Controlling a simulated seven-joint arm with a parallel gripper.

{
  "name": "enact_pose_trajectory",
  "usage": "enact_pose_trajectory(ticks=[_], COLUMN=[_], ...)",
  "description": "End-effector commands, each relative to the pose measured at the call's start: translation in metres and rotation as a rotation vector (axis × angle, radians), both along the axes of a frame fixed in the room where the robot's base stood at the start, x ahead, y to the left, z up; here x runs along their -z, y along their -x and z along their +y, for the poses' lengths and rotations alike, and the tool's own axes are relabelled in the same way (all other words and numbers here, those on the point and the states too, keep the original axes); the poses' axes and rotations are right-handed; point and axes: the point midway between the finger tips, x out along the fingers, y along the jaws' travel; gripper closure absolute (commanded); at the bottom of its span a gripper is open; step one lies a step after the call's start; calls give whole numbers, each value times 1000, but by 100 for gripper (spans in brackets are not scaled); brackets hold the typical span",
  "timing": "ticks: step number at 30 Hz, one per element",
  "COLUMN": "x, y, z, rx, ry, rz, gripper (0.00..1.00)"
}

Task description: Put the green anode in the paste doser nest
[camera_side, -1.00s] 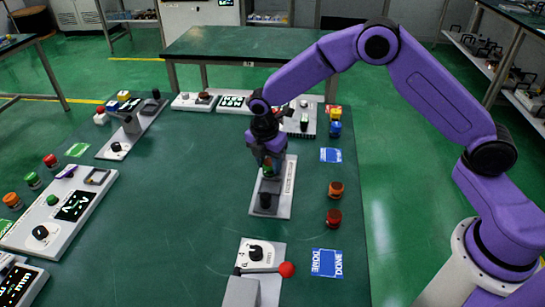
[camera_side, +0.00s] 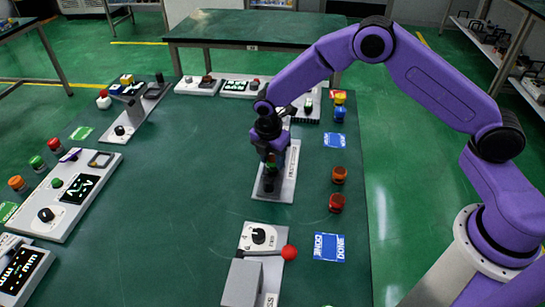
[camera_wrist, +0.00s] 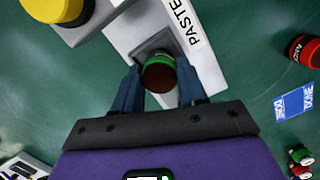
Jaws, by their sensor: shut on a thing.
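My gripper (camera_side: 270,158) is over the paste doser's light plate (camera_side: 290,175) in the side view. In the wrist view its two blue fingers (camera_wrist: 160,92) stand on either side of the green anode (camera_wrist: 160,72), a short round piece with a green rim and brownish top. The gripper is shut on it. The paste doser nest (camera_wrist: 152,42), a grey square holder on the plate lettered "PASTE", is directly at the anode and partly hidden by it. I cannot tell whether the anode is seated in the nest or just above it.
An orange jar (camera_side: 339,175) and a red jar (camera_side: 336,203) stand right of the plate. Blue cards (camera_side: 329,247) lie near the right table edge. A station with a red-knobbed lever (camera_side: 289,252) stands in front. The table left of the plate is clear.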

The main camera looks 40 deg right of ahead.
Motion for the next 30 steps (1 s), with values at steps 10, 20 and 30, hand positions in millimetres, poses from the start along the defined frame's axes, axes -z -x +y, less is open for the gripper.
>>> enact_pose_trajectory(ticks=[10,20,30], x=[4,10,12], y=[0,0,0], z=[0,0,0], rx=[0,0,0], ry=[0,1,0], rz=[0,0,0], gripper=[98,98,29])
